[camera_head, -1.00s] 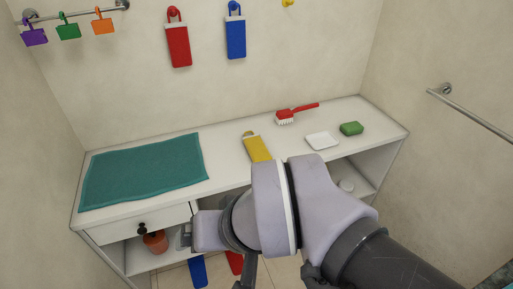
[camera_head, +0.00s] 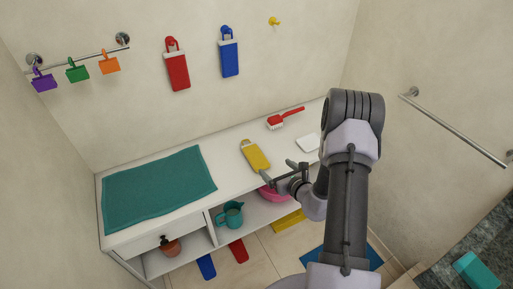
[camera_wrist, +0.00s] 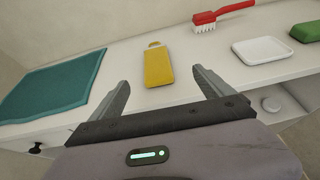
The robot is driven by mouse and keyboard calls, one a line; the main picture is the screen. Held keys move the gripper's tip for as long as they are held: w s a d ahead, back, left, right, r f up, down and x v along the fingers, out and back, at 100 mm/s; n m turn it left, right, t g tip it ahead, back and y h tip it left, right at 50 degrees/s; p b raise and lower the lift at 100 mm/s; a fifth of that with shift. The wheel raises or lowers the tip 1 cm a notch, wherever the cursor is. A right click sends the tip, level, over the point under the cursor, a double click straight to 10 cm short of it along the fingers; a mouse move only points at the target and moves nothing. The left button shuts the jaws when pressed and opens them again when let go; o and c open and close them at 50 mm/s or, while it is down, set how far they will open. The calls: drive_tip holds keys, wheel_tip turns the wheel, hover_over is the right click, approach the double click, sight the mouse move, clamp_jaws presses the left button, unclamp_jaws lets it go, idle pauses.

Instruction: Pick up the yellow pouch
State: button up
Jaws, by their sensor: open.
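The yellow pouch (camera_head: 255,156) lies flat on the white counter, between the teal towel and the red brush. It has a pale band and a yellow loop at its far end. In the wrist view the yellow pouch (camera_wrist: 158,66) lies ahead of my gripper, between the lines of the two fingers. My gripper (camera_head: 278,167) is open and empty at the counter's front side, just in front of the pouch's near end. In the wrist view both fingers of my gripper (camera_wrist: 160,85) are spread wide, apart from the pouch.
A teal towel (camera_head: 160,188) lies left on the counter (camera_head: 228,172). A red brush (camera_head: 285,118) and a white dish (camera_head: 307,143) are to the right; a green block (camera_wrist: 306,31) is beyond. Red (camera_head: 177,70) and blue (camera_head: 229,57) pouches hang on the wall above.

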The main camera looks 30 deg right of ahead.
sight(255, 155)
drive_tip(key=b+x, duration=0.1)
drive_tip(key=x, duration=0.4)
drive_tip(key=a+b+x, duration=0.1)
drive_tip(key=b+x, duration=0.1)
drive_tip(key=x, duration=0.4)
drive_tip(key=f+b+x, duration=0.1)
drive_tip(key=b+x, duration=0.1)
drive_tip(key=x, duration=0.3)
drive_tip(key=shift+w+a+f, duration=0.1)
drive_tip(key=shift+a, duration=0.05)
drive_tip(key=shift+w, duration=0.2)
drive_tip(key=c, duration=1.4)
